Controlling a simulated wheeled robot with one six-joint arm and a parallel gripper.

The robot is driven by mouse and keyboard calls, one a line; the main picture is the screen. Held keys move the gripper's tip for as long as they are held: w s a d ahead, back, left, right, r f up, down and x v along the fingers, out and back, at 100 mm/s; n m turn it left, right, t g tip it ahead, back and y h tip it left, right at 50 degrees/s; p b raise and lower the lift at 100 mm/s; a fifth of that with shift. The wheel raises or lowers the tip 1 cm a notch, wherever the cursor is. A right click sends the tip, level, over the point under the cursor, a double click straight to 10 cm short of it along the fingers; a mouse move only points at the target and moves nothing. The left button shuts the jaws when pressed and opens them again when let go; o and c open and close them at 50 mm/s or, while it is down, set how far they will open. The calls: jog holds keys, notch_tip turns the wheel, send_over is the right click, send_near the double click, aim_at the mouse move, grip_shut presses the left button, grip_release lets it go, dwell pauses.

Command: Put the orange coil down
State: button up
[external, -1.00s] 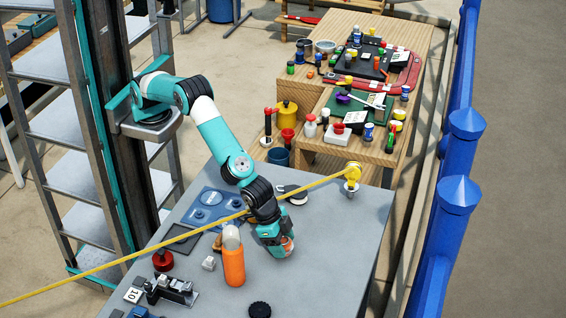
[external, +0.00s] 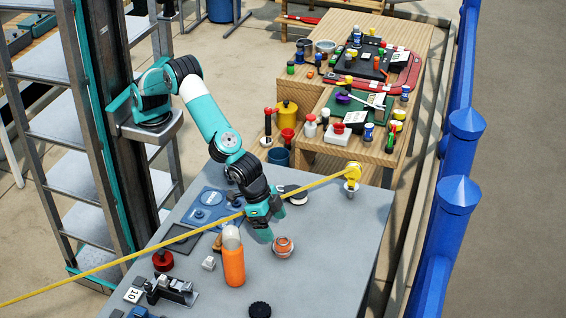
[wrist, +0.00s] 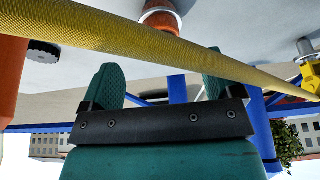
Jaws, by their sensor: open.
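The orange coil (external: 283,246) sits on the grey table top (external: 330,225), right of the orange bottle-like cylinder (external: 233,262). In the wrist view part of the coil (wrist: 161,17) shows at the top edge, partly behind the yellow rope. My gripper (external: 268,230) is a little above and to the left of the coil, apart from it. Its two teal fingers are spread and empty in the wrist view (wrist: 160,85).
A taut yellow rope (external: 125,260) runs diagonally across the table to a yellow fitting (external: 352,174) and passes close to my gripper. A black knob (external: 259,310) lies at the front. The table's right side is clear.

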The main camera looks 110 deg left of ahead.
jog(key=v, duration=0.5)
jog(key=s+a+r+n+g+y, duration=0.15)
jog(key=s+a+r, duration=0.25)
jog(key=a, duration=1.1)
jog(key=s+a+r+n+y, duration=0.15)
jog(key=s+a+r, duration=0.3)
jog(key=a, duration=0.95)
jog(key=s+a+n+g, duration=0.1)
jog(key=s+a, duration=0.4)
jog(key=s, duration=0.4)
jog(key=s+a+n+g, duration=0.1)
jog(key=s+a, duration=0.4)
jog(key=s, duration=0.4)
jog(key=s+a+n+g+y, duration=0.1)
jog(key=s+a+n, duration=0.1)
jog(key=s+a, duration=0.4)
jog(key=s, duration=0.2)
jog(key=shift+s, duration=0.4)
